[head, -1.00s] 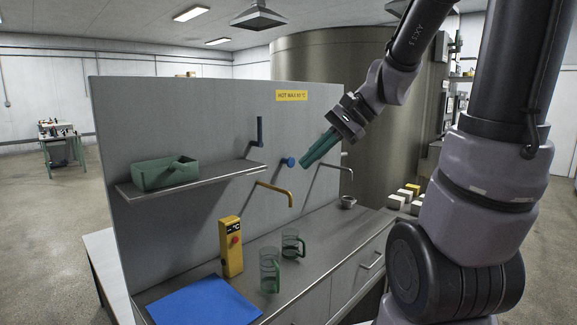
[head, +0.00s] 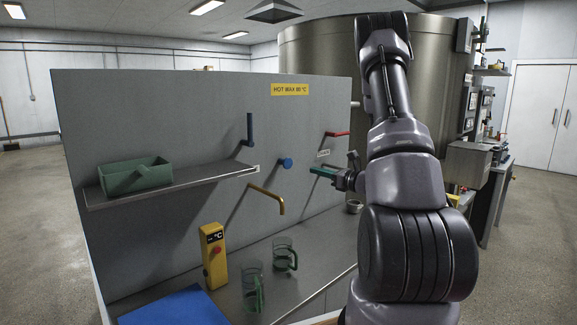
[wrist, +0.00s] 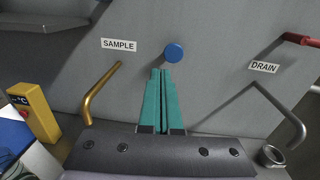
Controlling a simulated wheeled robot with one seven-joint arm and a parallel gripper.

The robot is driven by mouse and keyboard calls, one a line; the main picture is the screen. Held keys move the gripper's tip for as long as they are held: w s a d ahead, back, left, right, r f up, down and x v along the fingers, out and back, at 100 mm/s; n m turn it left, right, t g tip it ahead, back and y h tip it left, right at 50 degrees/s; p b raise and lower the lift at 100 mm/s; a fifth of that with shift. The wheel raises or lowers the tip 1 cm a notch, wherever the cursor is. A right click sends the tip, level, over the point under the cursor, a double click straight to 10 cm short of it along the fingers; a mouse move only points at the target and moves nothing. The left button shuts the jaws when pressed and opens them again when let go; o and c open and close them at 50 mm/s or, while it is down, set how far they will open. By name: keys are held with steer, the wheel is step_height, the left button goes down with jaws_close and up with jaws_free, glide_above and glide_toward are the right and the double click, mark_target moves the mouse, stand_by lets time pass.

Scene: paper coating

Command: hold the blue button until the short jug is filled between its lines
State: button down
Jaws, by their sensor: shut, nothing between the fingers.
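The round blue button (head: 286,163) is on the grey panel; in the wrist view (wrist: 174,53) it lies just beyond my fingertips. My gripper (head: 312,169) has green fingers, shut and empty, pointing at the panel to the right of the button, with a gap between in the head view. The fingers also show in the wrist view (wrist: 161,71). The short jug (head: 283,256), clear with a green handle, stands on the counter roughly below the brass spout (head: 267,198). I cannot make out its lines or any liquid in it.
A taller jug (head: 251,288) stands in front of it, near the yellow temperature box (head: 213,258). A blue lever (head: 250,130) is above the shelf (head: 200,186) holding a green bin (head: 135,178). A red handle (head: 338,134) and DRAIN pipe (wrist: 285,112) are at right.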

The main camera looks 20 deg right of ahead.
mark_target(288, 163)
steer(key=shift+w+d+f+m+t+h, duration=0.15)
steer(key=shift+w+d+f+m+h, duration=0.2)
steer(key=shift+d, duration=0.2)
steer(key=shift+w+d+f+m+t+h, duration=0.15)
steer(key=shift+d+f+m+h, duration=0.1)
steer(key=shift+d+f, duration=0.25)
steer(key=x, duration=1.4)
steer(key=shift+r, duration=0.1)
steer(key=shift+w+a, duration=0.4)
steer(key=shift+w, duration=0.35)
steer(key=shift+w+a+r, duration=0.15)
steer(key=shift+a+r, duration=0.05)
steer(key=shift+r, duration=0.05)
stand_by(4.5)
